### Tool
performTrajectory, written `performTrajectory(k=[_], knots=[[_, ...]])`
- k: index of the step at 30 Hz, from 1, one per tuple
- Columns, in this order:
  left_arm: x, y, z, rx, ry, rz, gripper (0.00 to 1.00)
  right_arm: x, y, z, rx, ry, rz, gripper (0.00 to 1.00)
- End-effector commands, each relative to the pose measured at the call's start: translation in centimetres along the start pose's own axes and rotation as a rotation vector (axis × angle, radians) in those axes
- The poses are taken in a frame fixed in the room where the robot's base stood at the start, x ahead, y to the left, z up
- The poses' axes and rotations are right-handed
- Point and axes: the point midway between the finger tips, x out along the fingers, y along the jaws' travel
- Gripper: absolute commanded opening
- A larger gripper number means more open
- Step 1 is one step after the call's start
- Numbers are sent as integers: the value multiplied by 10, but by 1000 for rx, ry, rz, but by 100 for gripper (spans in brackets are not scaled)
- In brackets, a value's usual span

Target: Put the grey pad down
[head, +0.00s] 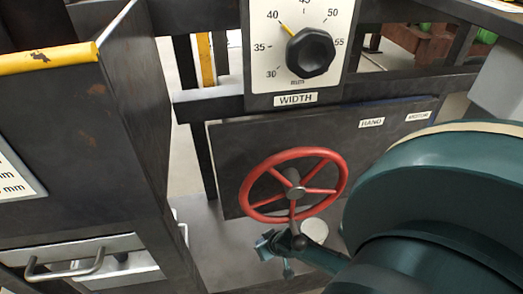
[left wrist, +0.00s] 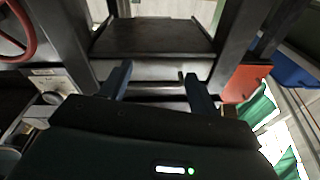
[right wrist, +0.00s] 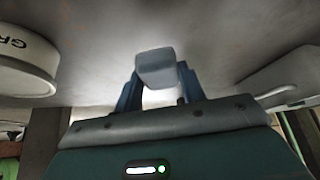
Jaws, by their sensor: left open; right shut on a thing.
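The grey pad (right wrist: 155,68) is a small light-grey block between the fingertips of my right gripper (right wrist: 158,85) in the right wrist view. The right gripper is shut on it, over a plain grey surface (right wrist: 220,40). I cannot tell whether the pad touches that surface. In the head view the right gripper (head: 274,246) is low in the middle, just below the red handwheel, and the pad cannot be made out there. My left gripper (left wrist: 158,88) is open and empty in the left wrist view, in front of a dark machine frame. It is not seen in the head view.
A white round tub (right wrist: 25,60) stands close beside the right gripper; its lid (head: 315,230) shows in the head view. The red handwheel (head: 293,185) and the WIDTH dial (head: 310,52) are above. A dark cabinet (head: 85,130) stands at the left.

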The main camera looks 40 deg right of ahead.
Motion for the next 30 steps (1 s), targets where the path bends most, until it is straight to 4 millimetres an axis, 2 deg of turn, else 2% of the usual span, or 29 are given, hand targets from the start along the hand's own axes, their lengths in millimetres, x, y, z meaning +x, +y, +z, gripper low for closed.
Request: performTrajectory(k=[1,6,23,24,30], knots=[[0,2,8,-13,10,0,61,11,0,6,0,-1,0,15],[4,5,6,-78,53,11,61,28,-2,17,-1,2,0,15],[6,6,1,-112,66,17,61,33,-2,21,1,1,0,15],[6,6,0,-112,66,17,61,32,-2,20,0,1,0,43],[6,5,0,-112,66,16,61,32,-2,20,1,1,0,59]])
